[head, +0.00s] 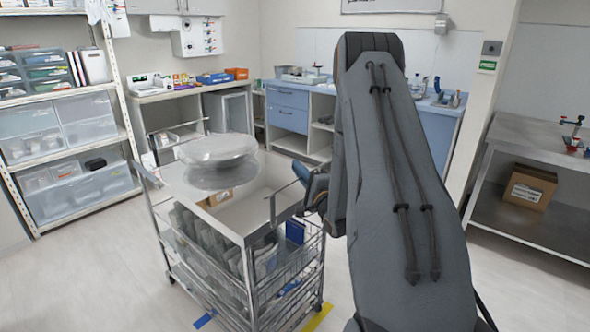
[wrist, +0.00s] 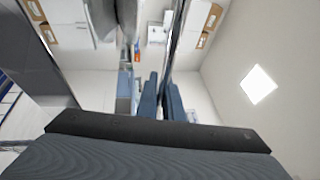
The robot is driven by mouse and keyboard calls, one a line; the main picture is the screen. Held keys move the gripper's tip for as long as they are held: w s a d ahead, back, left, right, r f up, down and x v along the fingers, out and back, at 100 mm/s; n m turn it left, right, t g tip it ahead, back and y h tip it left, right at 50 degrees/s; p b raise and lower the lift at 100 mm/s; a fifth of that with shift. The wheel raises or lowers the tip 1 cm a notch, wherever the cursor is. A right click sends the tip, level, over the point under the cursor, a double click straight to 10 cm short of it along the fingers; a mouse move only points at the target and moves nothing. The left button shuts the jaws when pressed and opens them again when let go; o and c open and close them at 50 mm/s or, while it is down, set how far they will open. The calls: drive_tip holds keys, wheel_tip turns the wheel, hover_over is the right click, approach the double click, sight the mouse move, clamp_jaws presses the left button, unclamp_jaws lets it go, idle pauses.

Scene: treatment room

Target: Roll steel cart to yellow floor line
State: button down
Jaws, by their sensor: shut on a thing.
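The steel cart (head: 205,232) stands upright on the floor in front of me, with wire baskets and a bowl-like clear dome on top. My gripper (head: 304,178) is at the cart's right side, at the upright handle, mostly hidden behind my arm. In the wrist view my gripper's fingers (wrist: 161,98) are close together around a thin steel bar (wrist: 178,38), which looks like the cart handle. A short piece of the yellow floor line (head: 318,318) shows beside the cart's near right bottom corner. The rest of the line is hidden or out of view.
A blue floor mark (head: 204,320) lies by the cart's near end. A shelf rack (head: 70,150) with bins stands at left. Blue-fronted counters (head: 288,108) line the back. A steel bench (head: 540,145) with a cardboard box (head: 529,187) is at right. Floor left of the cart is clear.

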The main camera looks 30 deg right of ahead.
drive_tip(key=shift+r, duration=0.1)
drive_tip(key=c, duration=1.9)
unclamp_jaws()
drive_tip(key=shift+d, duration=0.1)
drive_tip(key=b+v, duration=0.1)
drive_tip(key=v, duration=0.6)
drive_tip(key=shift+s, duration=0.35)
